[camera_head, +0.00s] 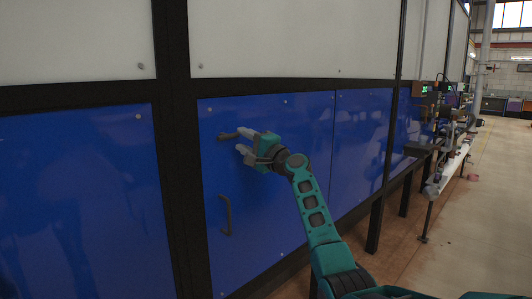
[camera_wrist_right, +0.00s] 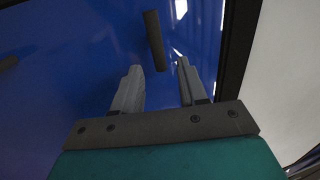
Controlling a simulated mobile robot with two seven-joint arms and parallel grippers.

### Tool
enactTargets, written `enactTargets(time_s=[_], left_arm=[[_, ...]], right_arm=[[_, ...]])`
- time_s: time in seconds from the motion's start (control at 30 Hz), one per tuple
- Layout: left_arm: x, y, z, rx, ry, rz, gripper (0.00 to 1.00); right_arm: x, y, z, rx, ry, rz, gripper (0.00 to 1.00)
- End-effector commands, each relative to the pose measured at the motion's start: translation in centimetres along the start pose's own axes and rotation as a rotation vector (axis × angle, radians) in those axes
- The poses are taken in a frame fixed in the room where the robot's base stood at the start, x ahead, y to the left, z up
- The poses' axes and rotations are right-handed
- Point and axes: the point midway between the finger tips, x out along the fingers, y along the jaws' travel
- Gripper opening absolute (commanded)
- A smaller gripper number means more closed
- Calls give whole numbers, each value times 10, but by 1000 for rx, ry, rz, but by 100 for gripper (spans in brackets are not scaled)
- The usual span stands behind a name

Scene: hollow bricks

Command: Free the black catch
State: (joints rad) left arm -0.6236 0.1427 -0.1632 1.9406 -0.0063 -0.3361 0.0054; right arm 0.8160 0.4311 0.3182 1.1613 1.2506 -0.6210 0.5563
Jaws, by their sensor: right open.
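The black catch (camera_head: 228,136) is a short dark bar lying about level near the upper left of a blue panel door (camera_head: 290,190). My right gripper (camera_head: 243,140) is open and empty, its two grey fingers pointing at the catch from the right. In the right wrist view the catch (camera_wrist_right: 154,40) is a dark bar just beyond and between the open fingertips (camera_wrist_right: 158,66), with its lower end near the gap. I cannot tell whether a finger touches it. My left gripper is not in view.
A dark curved handle (camera_head: 226,215) stands upright on the door below the catch. A black frame post (camera_head: 177,150) runs along the door's left side. White panels (camera_head: 290,40) are above. Open floor (camera_head: 480,230) lies to the right, beside a workbench line.

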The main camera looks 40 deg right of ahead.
Motion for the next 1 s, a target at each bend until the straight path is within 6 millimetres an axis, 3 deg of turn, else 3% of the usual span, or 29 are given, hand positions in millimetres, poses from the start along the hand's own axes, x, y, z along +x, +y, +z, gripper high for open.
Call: enactTargets(time_s=[0.5,0.7,1.0], left_arm=[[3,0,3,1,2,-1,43],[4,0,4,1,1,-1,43],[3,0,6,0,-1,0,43]], right_arm=[[-85,1,0,-1,0,1,42],[-98,0,0,0,0,1,42],[-99,0,0,1,-1,0,42]])
